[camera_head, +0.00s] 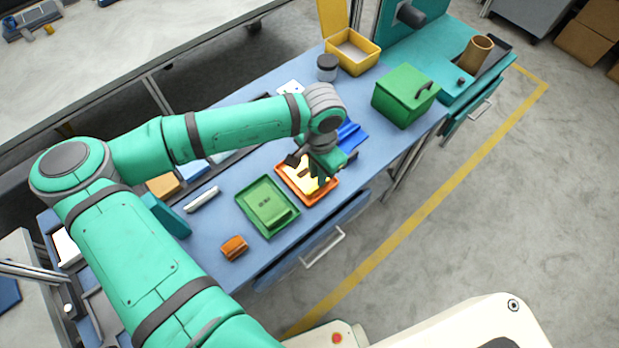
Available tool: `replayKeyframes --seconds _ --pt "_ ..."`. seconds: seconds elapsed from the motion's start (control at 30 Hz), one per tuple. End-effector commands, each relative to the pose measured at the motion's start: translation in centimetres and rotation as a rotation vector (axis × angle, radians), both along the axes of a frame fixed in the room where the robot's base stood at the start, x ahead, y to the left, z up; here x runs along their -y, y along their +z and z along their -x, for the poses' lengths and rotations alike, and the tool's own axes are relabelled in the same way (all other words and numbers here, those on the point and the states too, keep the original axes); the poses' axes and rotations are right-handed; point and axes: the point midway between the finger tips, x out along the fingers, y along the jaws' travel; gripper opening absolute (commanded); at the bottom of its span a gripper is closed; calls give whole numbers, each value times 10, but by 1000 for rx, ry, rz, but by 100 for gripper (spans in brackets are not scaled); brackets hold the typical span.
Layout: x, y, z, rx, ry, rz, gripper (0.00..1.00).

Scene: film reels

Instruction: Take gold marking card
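A yellow-gold flat piece (303,180), which looks like the gold marking card, lies in an orange tray (312,203) on the blue workbench. My gripper (318,174) points down over this tray and covers part of it and of the card. The fingertips are small and dark against the tray. I cannot tell whether they touch the card or how far apart they are.
A green tray (250,193) with a green block lies left of the orange tray. A green lidded box (404,96), a yellow bin (373,48) and a dark jar (327,68) stand farther back. A small orange-brown object (234,248) sits near the front edge.

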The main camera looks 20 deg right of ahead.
Motion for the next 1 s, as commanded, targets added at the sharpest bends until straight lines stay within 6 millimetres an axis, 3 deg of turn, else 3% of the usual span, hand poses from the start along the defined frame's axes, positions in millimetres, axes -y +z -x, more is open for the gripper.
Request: replayKeyframes --seconds 0.4,0.63,0.73,1.0 --pt "5 -47 0 0 0 -1 14" --pt "5 -48 -1 0 2 0 14" --pt "5 -48 -1 0 2 0 0" --pt "5 -48 -1 0 0 0 0"
